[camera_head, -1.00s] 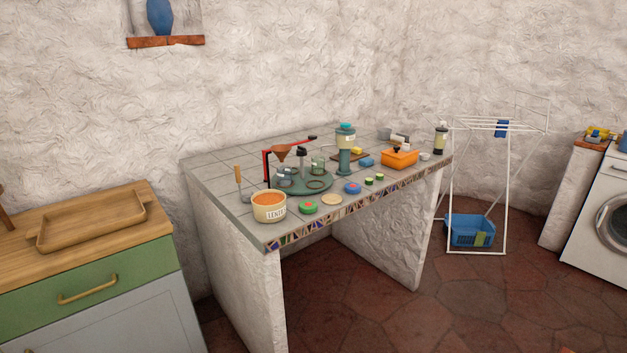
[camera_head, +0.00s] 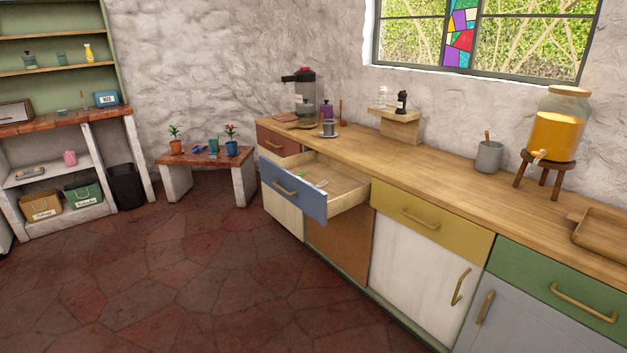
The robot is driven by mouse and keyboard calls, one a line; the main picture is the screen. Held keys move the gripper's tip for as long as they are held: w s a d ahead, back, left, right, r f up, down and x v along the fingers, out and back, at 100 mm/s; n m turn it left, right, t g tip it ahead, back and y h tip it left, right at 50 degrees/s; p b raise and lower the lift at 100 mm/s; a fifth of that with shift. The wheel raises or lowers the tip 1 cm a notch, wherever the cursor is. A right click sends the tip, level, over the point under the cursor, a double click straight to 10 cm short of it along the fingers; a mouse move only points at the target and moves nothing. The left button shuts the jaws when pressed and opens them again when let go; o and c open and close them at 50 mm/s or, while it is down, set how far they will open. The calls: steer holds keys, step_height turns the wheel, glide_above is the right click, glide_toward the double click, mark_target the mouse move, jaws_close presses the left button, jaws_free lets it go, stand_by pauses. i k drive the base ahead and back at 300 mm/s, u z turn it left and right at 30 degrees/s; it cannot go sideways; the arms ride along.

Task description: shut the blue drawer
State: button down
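The blue drawer (camera_head: 293,193) is pulled out from the wooden-topped counter (camera_head: 455,190), left of the middle of the picture. It has a blue front with a brass-coloured handle (camera_head: 285,188), and its pale wooden inside shows. A few small light and green items (camera_head: 322,181) lie in it, too small to make out. My gripper is not in view.
A yellow drawer (camera_head: 420,216), a green drawer (camera_head: 556,283) and a red drawer (camera_head: 276,141) sit flush in the same counter. The tiled floor (camera_head: 215,290) before the blue drawer is clear. A low bench with plants (camera_head: 205,159) stands to the left behind it.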

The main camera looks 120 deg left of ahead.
mark_target(347, 186)
steer(key=u, duration=1.95)
steer(key=k, duration=0.25)
steer(key=u, duration=1.85)
steer(key=i, duration=0.55)
steer(key=u, duration=0.15)
steer(key=k, duration=0.6)
steer(key=u, duration=0.4)
